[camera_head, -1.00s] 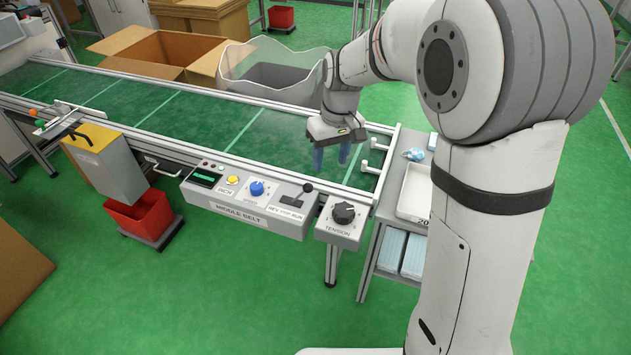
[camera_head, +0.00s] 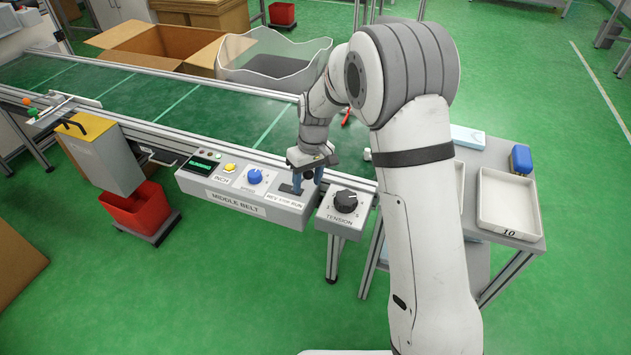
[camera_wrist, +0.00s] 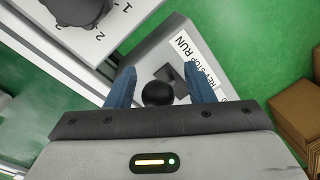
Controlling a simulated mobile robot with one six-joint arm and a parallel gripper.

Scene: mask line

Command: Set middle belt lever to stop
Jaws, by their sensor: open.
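The grey middle belt control box (camera_head: 235,193) sits on the near rail of the conveyor. Its lever shows in the wrist view as a black ball knob (camera_wrist: 157,93) on a dark plate, beside the label reading REV STOP RUN (camera_wrist: 196,66). In the head view my gripper mostly hides the lever. My gripper (camera_head: 308,180) is over the right end of the box, pointing down. In the wrist view its two blue fingers (camera_wrist: 162,88) are open, one on each side of the knob. I cannot tell whether they touch it. The box's display (camera_head: 203,163) is lit green.
A tension knob box (camera_head: 343,207) stands just right of the control box. A yellow inch button (camera_head: 230,168) and blue speed knob (camera_head: 255,176) are to the left. A table with a white tray (camera_head: 508,205) is at right. Open floor lies in front.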

